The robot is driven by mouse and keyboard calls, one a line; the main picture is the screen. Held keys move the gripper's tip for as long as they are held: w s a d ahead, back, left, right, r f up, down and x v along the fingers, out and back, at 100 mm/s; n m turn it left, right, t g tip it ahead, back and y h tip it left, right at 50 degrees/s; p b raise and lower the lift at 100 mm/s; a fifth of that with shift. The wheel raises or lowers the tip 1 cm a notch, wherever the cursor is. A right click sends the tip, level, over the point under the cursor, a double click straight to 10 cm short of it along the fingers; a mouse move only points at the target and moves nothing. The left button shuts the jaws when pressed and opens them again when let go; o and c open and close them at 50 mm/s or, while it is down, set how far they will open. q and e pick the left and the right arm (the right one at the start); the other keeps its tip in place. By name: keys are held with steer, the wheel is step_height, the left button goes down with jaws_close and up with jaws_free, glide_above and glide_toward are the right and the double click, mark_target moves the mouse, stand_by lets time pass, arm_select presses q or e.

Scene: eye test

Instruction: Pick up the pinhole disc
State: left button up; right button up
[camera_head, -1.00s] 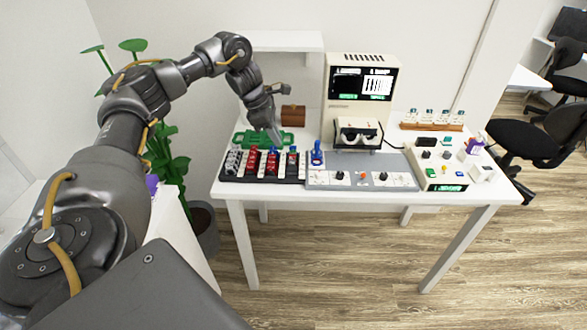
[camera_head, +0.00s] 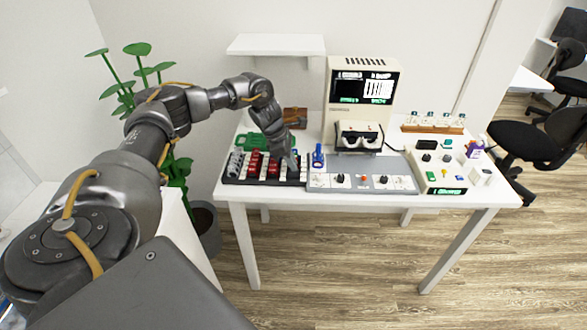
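My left gripper (camera_head: 291,163) reaches down over the right part of a black rack (camera_head: 232,180) on the white table. The rack holds rows of small grey, red and blue pieces, and the gripper hides some at the right. I cannot make out which piece is the pinhole disc. The fingers are too small and dark to tell whether they are open, shut or touching a piece. My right gripper is not in view.
A grey panel (camera_head: 332,185) with knobs and a blue upright piece (camera_head: 317,155) lies right of the rack. A green tray (camera_head: 257,141) and brown box (camera_head: 296,116) are behind. A monitor (camera_head: 362,97), viewer (camera_head: 358,135) and control box (camera_head: 436,174) stand farther right.

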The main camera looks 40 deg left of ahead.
arm_select(q)
steer(key=shift+c, duration=0.2)
jaws_close()
steer(key=shift+r, duration=0.2)
